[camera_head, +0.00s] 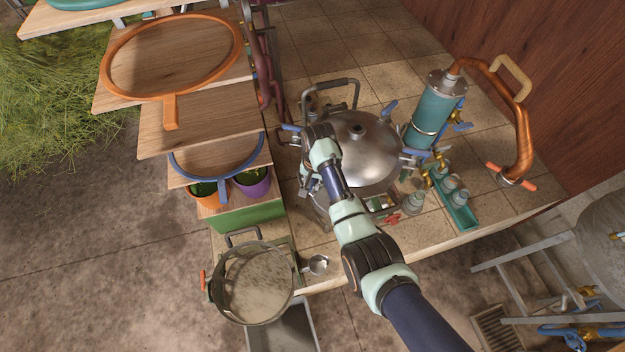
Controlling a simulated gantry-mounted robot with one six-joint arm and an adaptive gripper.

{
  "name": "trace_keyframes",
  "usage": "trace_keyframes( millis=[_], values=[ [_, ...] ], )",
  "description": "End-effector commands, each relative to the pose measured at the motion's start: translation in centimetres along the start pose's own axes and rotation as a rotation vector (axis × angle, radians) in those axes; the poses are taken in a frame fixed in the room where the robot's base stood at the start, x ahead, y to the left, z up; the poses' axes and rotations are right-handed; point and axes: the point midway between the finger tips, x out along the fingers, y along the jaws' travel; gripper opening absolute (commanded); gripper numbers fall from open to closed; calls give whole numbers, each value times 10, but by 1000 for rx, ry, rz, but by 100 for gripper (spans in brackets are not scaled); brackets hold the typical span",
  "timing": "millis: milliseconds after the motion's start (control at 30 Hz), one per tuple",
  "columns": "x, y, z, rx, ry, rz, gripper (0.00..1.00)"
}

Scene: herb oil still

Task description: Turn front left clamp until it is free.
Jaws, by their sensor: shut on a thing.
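The still pot has a domed steel lid (366,150) and stands on the tiled bench. Blue-handled clamps sit around its rim: one at the back right (389,108), one at the right (413,152) and one at the left (291,127). My gripper (308,178) is at the front left of the rim, beneath my wrist, and is shut on the front left clamp (306,189). Only a little of that clamp's blue handle shows; my wrist and gripper cover much of it. I cannot tell how far it is turned.
A teal condenser (432,112) with a copper pipe (521,120) stands right of the pot. A teal tray (455,203) of jars is at the right front. A large pan (252,284) and a small steel cup (317,265) are at the front left. Wooden shelves (195,125) rise at left.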

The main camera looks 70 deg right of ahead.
Motion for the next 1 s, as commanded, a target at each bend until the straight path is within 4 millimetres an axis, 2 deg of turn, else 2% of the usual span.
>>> trace_keyframes(
  millis=[1000],
  values=[
    [0, -3, 0, -932, -61, 0, 0]
  ],
)
